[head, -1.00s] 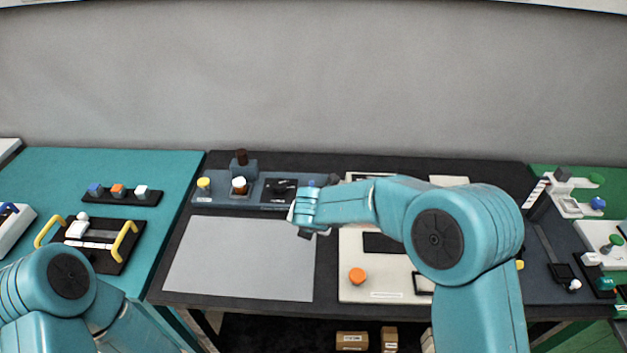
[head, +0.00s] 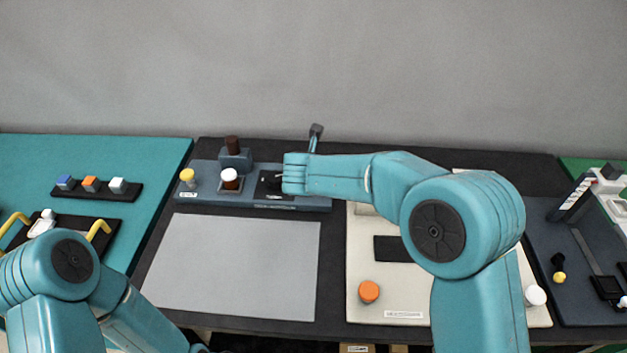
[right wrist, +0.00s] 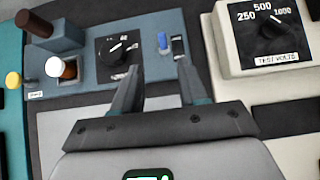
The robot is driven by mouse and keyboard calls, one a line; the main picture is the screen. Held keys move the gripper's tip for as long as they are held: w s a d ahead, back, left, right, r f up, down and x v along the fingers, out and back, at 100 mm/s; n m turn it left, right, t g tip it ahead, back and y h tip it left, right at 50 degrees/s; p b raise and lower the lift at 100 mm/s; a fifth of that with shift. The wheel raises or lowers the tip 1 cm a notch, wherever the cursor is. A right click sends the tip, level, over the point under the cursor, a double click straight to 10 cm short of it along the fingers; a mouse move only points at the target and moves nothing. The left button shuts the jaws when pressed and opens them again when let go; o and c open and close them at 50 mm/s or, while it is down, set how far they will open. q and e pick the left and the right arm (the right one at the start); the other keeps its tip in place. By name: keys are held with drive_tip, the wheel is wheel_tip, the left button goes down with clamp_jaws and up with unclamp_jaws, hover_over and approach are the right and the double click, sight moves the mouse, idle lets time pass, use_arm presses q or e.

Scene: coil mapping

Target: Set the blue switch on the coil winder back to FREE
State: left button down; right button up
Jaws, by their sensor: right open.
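The coil winder (head: 310,203) is a low grey-blue unit at the back of the dark table. In the head view my right wrist hides the switch and the jaws. My left arm is at lower left; its gripper is not in view.
The winder also carries a yellow knob (head: 187,176), a white-topped spool (head: 230,178) and a brown-topped post (head: 233,145). A cream test unit (right wrist: 262,60) stands close on the right. A bare grey mat (head: 235,265) lies in front.

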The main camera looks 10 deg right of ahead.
drive_tip(key=p+x, duration=0.2)
drive_tip(key=x, duration=0.7)
drive_tip(key=shift+d+f, duration=0.1)
drive_tip(key=shift+f, duration=0.1)
drive_tip(key=p+x, duration=0.1)
drive_tip(key=x, duration=0.2)
drive_tip(key=shift+d+f+p, duration=0.15)
drive_tip(key=shift+f+p, duration=0.1)
drive_tip(key=shift+p, duration=0.1)
drive_tip(key=x, duration=0.3)
drive_tip(key=shift+w, duration=0.15)
drive_tip(key=shift+s+r, duration=0.2)
drive_tip(key=shift+s, duration=0.1)
drive_tip(key=shift+w+f, duration=0.25)
drive_tip(key=c, duration=0.4)
clamp_jaws()
